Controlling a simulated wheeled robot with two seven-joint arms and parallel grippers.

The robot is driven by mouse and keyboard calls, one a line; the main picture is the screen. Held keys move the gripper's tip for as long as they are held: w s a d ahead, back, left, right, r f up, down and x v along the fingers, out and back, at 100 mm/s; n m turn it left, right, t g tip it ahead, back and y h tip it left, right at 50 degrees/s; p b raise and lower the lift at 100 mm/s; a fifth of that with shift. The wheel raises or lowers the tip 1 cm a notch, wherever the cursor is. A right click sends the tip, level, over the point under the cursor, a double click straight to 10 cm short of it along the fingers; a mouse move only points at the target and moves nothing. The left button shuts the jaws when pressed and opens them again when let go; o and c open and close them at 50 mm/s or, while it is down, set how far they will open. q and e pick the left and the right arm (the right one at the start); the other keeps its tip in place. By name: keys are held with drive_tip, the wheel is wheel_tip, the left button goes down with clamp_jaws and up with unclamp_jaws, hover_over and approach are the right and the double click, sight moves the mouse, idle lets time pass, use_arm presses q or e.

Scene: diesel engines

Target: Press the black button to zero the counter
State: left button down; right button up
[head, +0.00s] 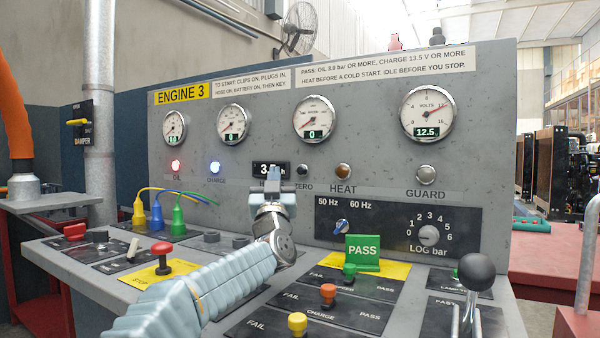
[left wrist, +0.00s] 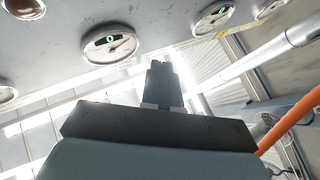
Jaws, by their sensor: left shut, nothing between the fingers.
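The small black button (head: 302,170) sits on the upright panel, just above the ZERO label. The counter (head: 268,167) is a small dark display to its left, showing a figure that begins with 3; my gripper partly covers it. My left gripper (head: 273,173) is shut and empty, in front of the counter and a little left of the button. Its gap to the panel is hard to tell. The shut fingers (left wrist: 160,75) also show in the left wrist view, where I cannot make out the button. My right gripper is not in view.
The panel has several gauges (head: 313,119), a brown HEAT button (head: 342,171) and a GUARD lamp (head: 426,174). On the desk below stand a red STOP button (head: 162,249), a green PASS sign (head: 363,253) and a black-knobbed lever (head: 476,272). Coloured plugs (head: 157,217) stand left of my arm.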

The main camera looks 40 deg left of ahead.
sight(302, 170)
use_arm(q)
drive_tip(key=shift+w, duration=0.1)
drive_tip(key=w+a+p, duration=0.2)
drive_tip(key=w+p, duration=0.3)
drive_tip(key=w, duration=0.3)
drive_tip(key=shift+w, duration=0.15)
drive_tip(key=shift+w, duration=0.1)
idle(1.8)
drive_tip(key=shift+w+a, duration=0.1)
drive_tip(key=shift+w, duration=0.25)
